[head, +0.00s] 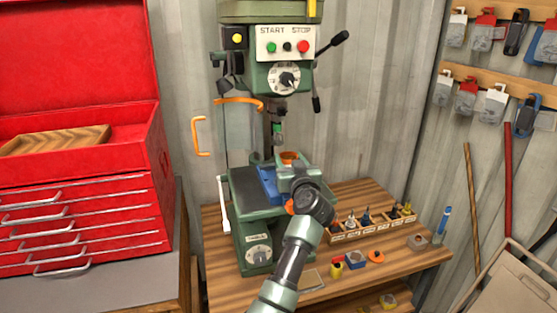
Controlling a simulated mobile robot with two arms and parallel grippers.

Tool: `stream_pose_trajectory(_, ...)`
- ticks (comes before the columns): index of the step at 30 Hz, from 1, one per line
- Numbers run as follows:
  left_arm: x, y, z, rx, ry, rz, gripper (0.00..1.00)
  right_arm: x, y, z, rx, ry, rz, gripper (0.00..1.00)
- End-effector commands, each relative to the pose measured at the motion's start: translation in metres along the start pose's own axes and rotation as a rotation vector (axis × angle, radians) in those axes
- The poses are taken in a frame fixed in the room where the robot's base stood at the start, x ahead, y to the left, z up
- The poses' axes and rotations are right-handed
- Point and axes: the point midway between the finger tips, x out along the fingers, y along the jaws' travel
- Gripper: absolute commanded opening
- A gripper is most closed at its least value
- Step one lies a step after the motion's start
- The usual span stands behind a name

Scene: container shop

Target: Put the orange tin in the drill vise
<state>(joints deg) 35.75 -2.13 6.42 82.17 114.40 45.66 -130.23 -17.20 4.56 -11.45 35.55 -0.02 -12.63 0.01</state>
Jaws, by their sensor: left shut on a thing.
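The drill press (277,75) stands on the wooden bench against the wall. The blue drill vise (268,186) sits on its dark green table and is partly hidden by my left gripper. My left gripper (290,163) reaches in from the bottom and is shut on the orange tin (289,155). Only the tin's upper part shows, above the gripper and below the drill chuck (278,133). The fingers are mostly hidden behind the gripper body. I cannot tell whether the tin touches the vise. My right gripper is not in view.
A wooden rack (372,226) of small tools stands right of the drill press. Small blue, yellow and orange items lie on the front of the wooden bench (408,266). A red tool chest (80,190) is at left. An orange curved guard (238,101) sticks out left of the chuck.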

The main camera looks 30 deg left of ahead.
Motion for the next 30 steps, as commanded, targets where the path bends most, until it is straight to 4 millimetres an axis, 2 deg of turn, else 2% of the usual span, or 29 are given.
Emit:
stream_pose_trajectory(3, -0.001, -0.022, -0.003, 0.001, 0.001, -0.003, 0.00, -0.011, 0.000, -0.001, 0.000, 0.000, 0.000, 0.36)
stream_pose_trajectory(6, -0.003, -0.034, -0.003, 0.000, 0.002, -0.002, 0.00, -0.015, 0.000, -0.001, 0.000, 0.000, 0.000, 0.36)
stream_pose_trajectory(9, -0.002, -0.033, 0.004, 0.001, 0.001, -0.001, 0.00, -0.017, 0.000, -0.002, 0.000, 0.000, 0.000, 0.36)
stream_pose_trajectory(16, -0.002, -0.032, 0.005, -0.001, 0.002, -0.001, 0.00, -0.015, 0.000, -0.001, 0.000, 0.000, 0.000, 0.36)
stream_pose_trajectory(17, -0.002, -0.032, 0.006, 0.000, 0.000, -0.001, 0.57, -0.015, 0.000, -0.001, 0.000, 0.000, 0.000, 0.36)
stream_pose_trajectory(18, -0.002, -0.032, 0.006, 0.000, 0.000, -0.001, 0.68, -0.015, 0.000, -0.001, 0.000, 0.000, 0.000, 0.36)
stream_pose_trajectory(19, -0.002, -0.032, 0.006, 0.000, 0.000, -0.001, 0.70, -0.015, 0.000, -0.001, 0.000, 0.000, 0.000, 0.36)
stream_pose_trajectory(30, -0.007, -0.032, 0.007, 0.000, 0.000, 0.000, 0.70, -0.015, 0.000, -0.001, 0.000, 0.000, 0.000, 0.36)
